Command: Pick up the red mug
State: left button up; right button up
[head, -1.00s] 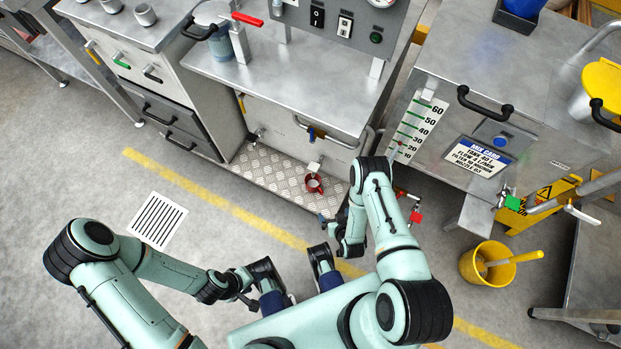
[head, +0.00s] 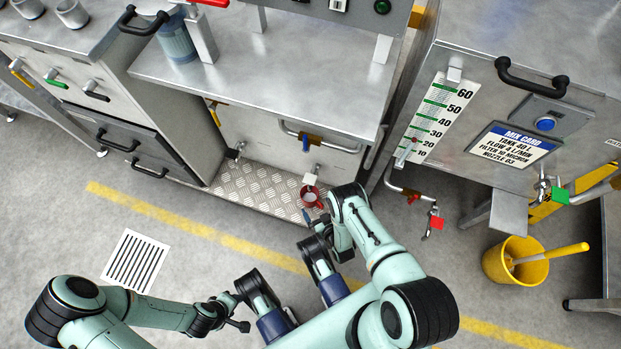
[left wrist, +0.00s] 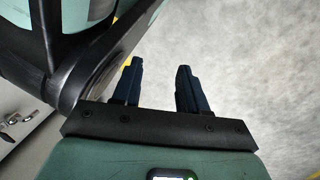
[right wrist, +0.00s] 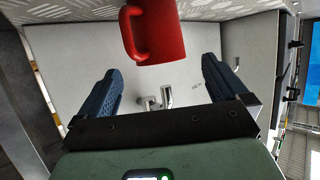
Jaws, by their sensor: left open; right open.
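The red mug (head: 312,197) stands on the checker-plate step under the middle bench, just below a small tap. It also shows in the right wrist view (right wrist: 155,30), upside down there, with its handle to the left. My right gripper (right wrist: 161,66) is open and empty. The mug is just beyond and roughly between its fingertips. In the head view a blue fingertip of my right gripper (head: 307,217) shows close to the mug; the forearm hides the rest. My left gripper (left wrist: 160,66) is open and empty over bare floor.
The checker-plate step (head: 250,187) lies under the steel bench (head: 270,75), whose front bar overhangs it. A tap with a red handle (head: 434,223) juts out to the right. A yellow bucket (head: 500,265) stands on the floor at right.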

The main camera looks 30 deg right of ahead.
aim_at(306, 189)
jog(key=b+x, duration=0.2)
jog(key=x, duration=0.2)
jog(key=shift+w+d+f, duration=0.1)
jog(key=shift+w, duration=0.2)
jog(key=shift+w+f+b, duration=0.15)
jog(key=shift+w+b, duration=0.2)
jog(key=shift+w, duration=0.15)
pick_arm(q)
jog(key=s+f+g, duration=0.2)
jog(key=s+f, duration=0.1)
jog(key=s, duration=0.2)
jog(key=shift+s+a, duration=0.2)
jog(key=shift+a, duration=0.15)
pick_arm(e)
jog(key=c, duration=1.2)
